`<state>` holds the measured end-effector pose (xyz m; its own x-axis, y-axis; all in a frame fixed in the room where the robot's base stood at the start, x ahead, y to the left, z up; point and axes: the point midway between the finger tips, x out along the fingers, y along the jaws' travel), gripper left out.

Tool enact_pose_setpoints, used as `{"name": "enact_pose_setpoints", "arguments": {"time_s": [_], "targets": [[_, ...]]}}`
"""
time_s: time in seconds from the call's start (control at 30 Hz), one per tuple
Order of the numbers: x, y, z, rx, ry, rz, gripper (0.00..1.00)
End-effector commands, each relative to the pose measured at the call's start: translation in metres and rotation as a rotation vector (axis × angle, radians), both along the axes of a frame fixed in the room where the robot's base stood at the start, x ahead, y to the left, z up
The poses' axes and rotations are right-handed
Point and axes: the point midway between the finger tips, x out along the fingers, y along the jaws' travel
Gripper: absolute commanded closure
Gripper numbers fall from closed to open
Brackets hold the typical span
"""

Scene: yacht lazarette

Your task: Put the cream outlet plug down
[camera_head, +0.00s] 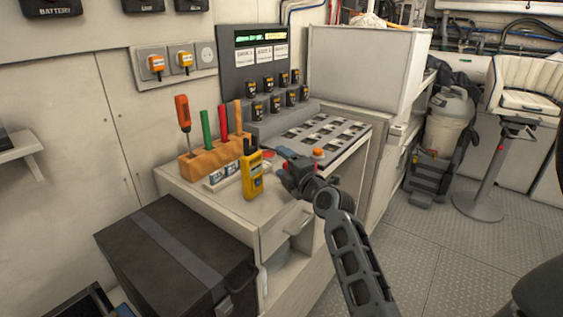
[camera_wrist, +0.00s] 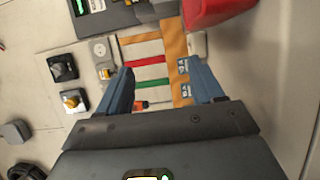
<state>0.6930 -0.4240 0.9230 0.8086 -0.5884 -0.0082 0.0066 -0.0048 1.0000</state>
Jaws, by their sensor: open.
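My gripper (camera_wrist: 162,70) is open, its two blue-grey fingers apart with nothing visible between the tips. In the head view my gripper (camera_head: 290,172) is over the counter, right of the yellow meter (camera_head: 252,176). A small cream piece (camera_wrist: 197,44) shows just beyond the right fingertip in the wrist view, beside the wooden tool block. I cannot tell whether it is the plug or the end of the white socket strip (camera_head: 222,179). On the wall plate is a round pale outlet face (camera_head: 207,54), also in the wrist view (camera_wrist: 99,49).
The wooden block (camera_head: 213,154) holds upright tools with red, green and orange handles. A red object (camera_wrist: 210,10) is close at the top of the wrist view. A switch panel (camera_head: 320,135) stands behind my gripper. A dark case (camera_head: 170,255) is below left. Counter front is clear.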

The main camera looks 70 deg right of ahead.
Motion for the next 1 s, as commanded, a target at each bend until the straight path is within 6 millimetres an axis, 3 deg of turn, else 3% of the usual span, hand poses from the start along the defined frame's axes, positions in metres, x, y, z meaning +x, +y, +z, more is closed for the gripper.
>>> {"name": "enact_pose_setpoints", "arguments": {"time_s": [0.03,0.3,0.5,0.87,1.0], "targets": [[-0.011,0.009,-0.009,0.004,0.003,0.000,0.33],[-0.057,0.043,-0.008,0.004,0.003,0.001,0.33],[-0.079,0.058,-0.005,0.002,0.003,0.000,0.33],[-0.086,0.064,-0.004,0.005,0.002,0.001,0.33],[-0.084,0.086,-0.018,0.075,-0.016,0.015,0.33]]}}
